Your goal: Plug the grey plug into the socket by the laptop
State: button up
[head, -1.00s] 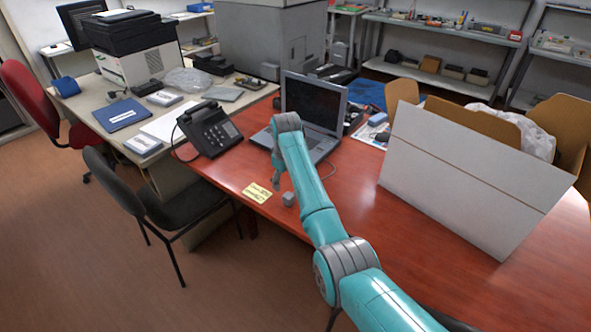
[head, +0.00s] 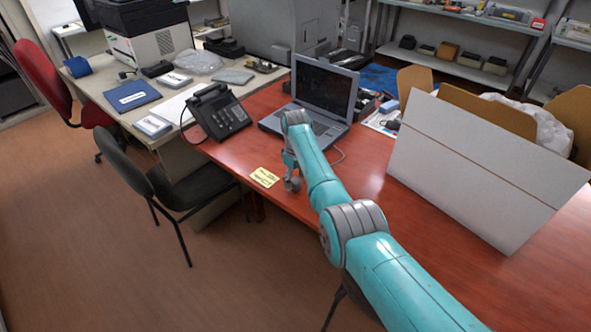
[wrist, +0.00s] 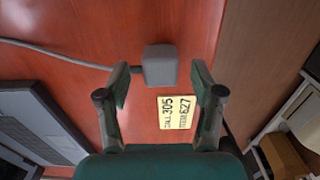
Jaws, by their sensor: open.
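The grey plug (wrist: 160,66) is a small block lying on the red table, with its grey cable (wrist: 50,55) running off to the left in the wrist view. My gripper (wrist: 160,84) is open, with one finger on either side of the plug's line and the plug at or just beyond the fingertips. In the head view the plug (head: 293,185) sits right below my gripper (head: 291,171), which partly hides it. The open laptop (head: 324,88) stands behind my arm. I cannot make out a socket in either view.
A yellow note (head: 264,177) lies beside the plug near the table's front edge. A black phone (head: 219,112) stands left of the laptop. A large white-sided cardboard box (head: 480,170) fills the right side. The red table (head: 400,230) between arm and box is clear.

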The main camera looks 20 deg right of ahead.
aim_at(295, 181)
jog(key=shift+f, duration=0.75)
jog(key=c, duration=1.2)
jog(key=o, duration=0.5)
jog(key=c, duration=0.5)
jog(key=shift+o, duration=0.2)
jog(key=shift+r, duration=0.1)
jog(key=shift+r, duration=1.75)
jog(key=shift+r, duration=1.95)
